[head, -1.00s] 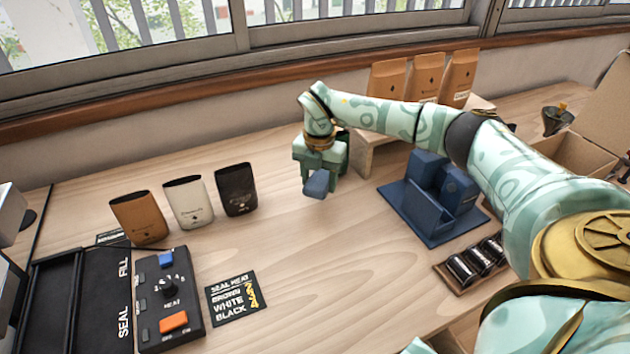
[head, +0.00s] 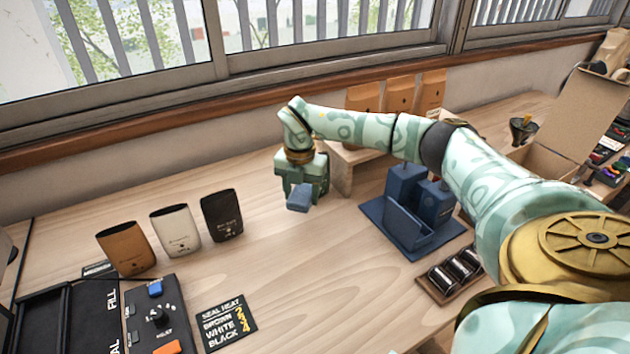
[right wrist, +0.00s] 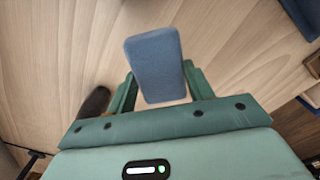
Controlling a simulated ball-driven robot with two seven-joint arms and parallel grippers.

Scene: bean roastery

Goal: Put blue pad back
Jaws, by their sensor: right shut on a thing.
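The blue pad (head: 299,198) is a small block held in my right gripper (head: 303,186), above the bare table between the black bag and the blue stand. In the right wrist view the pad (right wrist: 155,62) sits between the two green fingers of the gripper (right wrist: 160,92). The blue stand (head: 408,232) is on the table to the right of the gripper, with a low front pocket and blue blocks standing behind it. My right arm passes over and behind it. My left gripper is not in view.
A brown bag (head: 125,248), a white bag (head: 175,230) and a black bag (head: 221,215) stand at left. The sealer (head: 160,315) and a sign (head: 226,320) are in front. A wooden riser (head: 341,176) holds brown bags. A small tray (head: 428,287) of dark rolls lies front right.

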